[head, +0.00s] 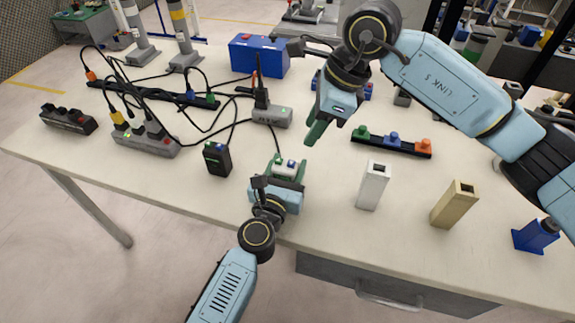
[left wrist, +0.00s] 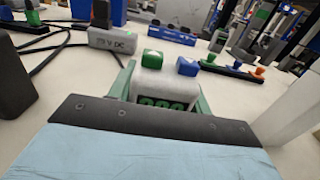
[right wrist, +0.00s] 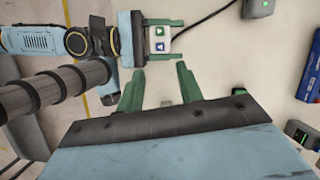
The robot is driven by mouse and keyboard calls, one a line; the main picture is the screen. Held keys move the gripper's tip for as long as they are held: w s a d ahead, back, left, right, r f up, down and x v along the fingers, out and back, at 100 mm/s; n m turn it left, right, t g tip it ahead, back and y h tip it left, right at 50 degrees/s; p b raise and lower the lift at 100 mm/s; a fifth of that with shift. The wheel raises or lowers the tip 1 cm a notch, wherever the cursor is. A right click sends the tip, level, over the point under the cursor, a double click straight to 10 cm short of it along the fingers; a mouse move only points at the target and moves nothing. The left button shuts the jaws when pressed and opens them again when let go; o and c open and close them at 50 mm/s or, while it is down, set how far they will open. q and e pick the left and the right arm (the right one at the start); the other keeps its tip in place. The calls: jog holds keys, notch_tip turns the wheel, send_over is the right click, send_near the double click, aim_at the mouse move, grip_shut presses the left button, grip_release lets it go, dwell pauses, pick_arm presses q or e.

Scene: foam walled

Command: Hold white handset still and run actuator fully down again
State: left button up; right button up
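The white handset (head: 286,169), with a green and a blue button, stands near the table's front edge. My left gripper (head: 283,172) has its green fingers on both sides of it, as the left wrist view also shows for the handset (left wrist: 163,87). A cable runs from the handset's far end. My right gripper (head: 317,130) is above the table, just beyond the handset and to its right. In the right wrist view its fingers (right wrist: 160,72) are apart and empty, with the handset (right wrist: 159,39) ahead of them. I cannot tell which thing is the actuator.
A black box (head: 217,158) stands left of the handset, and a grey box (head: 272,116) lies behind it. White (head: 373,186) and tan (head: 455,204) upright blocks stand to the right. A rail with coloured knobs (head: 392,143) lies behind them. Cables cover the table's left part.

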pick_arm(q)
jog(key=c, duration=0.4)
jog(key=shift+c, duration=0.2)
pick_arm(e)
grip_shut()
dwell(1.1)
